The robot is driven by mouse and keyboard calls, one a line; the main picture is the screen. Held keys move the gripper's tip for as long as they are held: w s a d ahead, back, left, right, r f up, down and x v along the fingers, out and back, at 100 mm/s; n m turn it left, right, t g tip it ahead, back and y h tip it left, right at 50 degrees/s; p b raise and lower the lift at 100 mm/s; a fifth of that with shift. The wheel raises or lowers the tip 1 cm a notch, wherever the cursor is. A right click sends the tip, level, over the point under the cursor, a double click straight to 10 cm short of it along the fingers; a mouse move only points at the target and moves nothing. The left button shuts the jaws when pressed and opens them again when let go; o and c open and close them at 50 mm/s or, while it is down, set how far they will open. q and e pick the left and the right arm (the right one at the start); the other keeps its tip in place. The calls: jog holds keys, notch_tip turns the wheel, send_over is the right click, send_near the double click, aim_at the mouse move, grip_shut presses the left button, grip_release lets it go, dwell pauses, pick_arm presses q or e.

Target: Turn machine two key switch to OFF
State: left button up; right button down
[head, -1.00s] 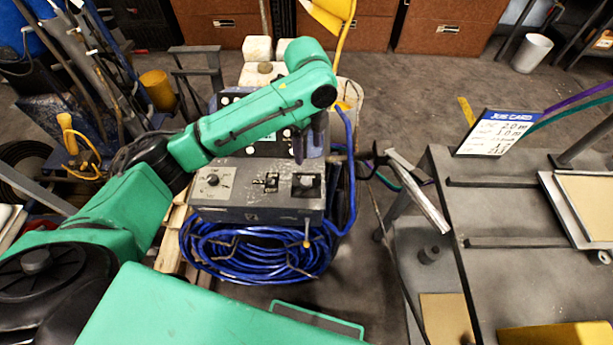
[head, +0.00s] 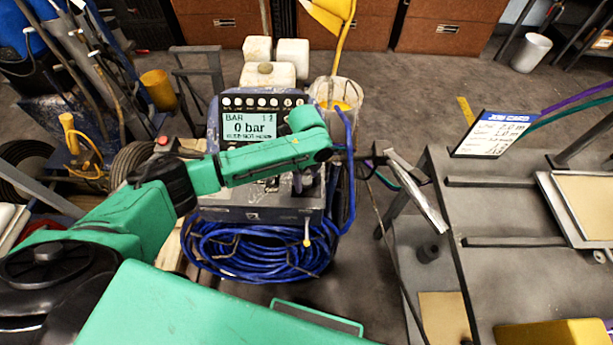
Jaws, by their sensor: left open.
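The line striper (head: 245,213) stands ahead, with a grey lower control panel and a lit display (head: 249,130) above it reading "0 bar". My left arm crosses in front of the machine from the left and covers much of the lower panel, including its round dial. The key switch cannot be made out behind my arm and gripper. My right gripper is not in view.
A coiled blue hose (head: 255,250) hangs below the panel. White containers (head: 268,74) sit behind the display. On the right is a grey bench (head: 505,225) with a job card (head: 491,134) and a metal-ended tool (head: 420,190) at its edge. Open floor lies behind the bench.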

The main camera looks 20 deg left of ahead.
pick_arm(q)
grip_shut()
jog(key=shift+r, duration=0.1)
jog(key=shift+r+n+p, duration=0.15)
jog(key=shift+n+p, duration=0.65)
jog(key=shift+p, duration=0.2)
jog(key=n+p, duration=0.2)
jog(key=n, duration=0.1)
jog(key=shift+p, duration=0.4)
jog(key=n+p, duration=0.2)
jog(key=n, duration=0.2)
jog(key=shift+w+n+p, duration=0.1)
jog(key=shift+n+p, duration=0.8)
jog(key=shift+n, duration=0.7)
